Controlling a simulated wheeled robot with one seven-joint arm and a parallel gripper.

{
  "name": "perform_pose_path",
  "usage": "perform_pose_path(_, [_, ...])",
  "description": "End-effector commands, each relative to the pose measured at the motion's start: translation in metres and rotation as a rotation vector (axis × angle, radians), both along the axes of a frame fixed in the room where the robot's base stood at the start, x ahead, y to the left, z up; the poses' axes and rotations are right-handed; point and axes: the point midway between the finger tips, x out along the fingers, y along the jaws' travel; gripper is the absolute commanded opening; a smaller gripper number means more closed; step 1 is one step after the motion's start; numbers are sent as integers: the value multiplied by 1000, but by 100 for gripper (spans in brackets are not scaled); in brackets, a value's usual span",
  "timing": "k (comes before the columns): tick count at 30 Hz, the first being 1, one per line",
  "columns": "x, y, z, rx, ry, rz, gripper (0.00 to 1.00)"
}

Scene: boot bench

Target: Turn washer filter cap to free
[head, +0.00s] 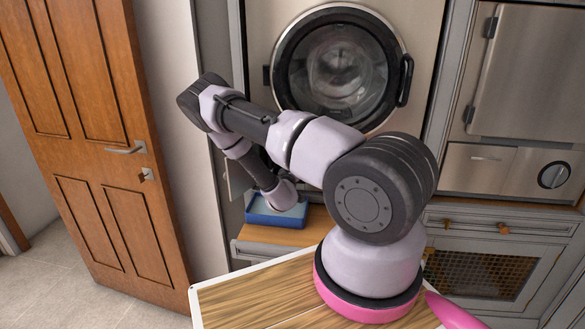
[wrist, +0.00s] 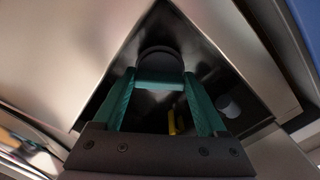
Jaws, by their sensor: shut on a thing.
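In the wrist view my gripper (wrist: 160,77) reaches with its green fingers into a dark recess in a steel panel. The fingers are shut on a dark round cap (wrist: 158,55), which shows just beyond their tips. The cap's grip part is hidden by the fingers, so how far it is turned cannot be told. In the head view the washer (head: 345,65) stands at the back with its round glass door shut. My forearm bends down at its lower left, and the gripper and cap are hidden there.
A blue tray (head: 262,217) sits on a wooden bench top below my wrist. Inside the recess are a yellow piece (wrist: 174,122) and a pale grey knob (wrist: 228,105), close to the fingers. A brown door (head: 95,130) stands at left; drawers and an oven are at right.

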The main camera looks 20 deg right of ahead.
Motion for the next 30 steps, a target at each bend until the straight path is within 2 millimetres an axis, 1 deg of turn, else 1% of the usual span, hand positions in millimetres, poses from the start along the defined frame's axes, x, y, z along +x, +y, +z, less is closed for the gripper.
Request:
perform_pose_path(21, [-1, 0, 1, -557, 375, 1, 19])
perform_pose_path(30, [-1, -1, 2, -720, 487, 2, 19])
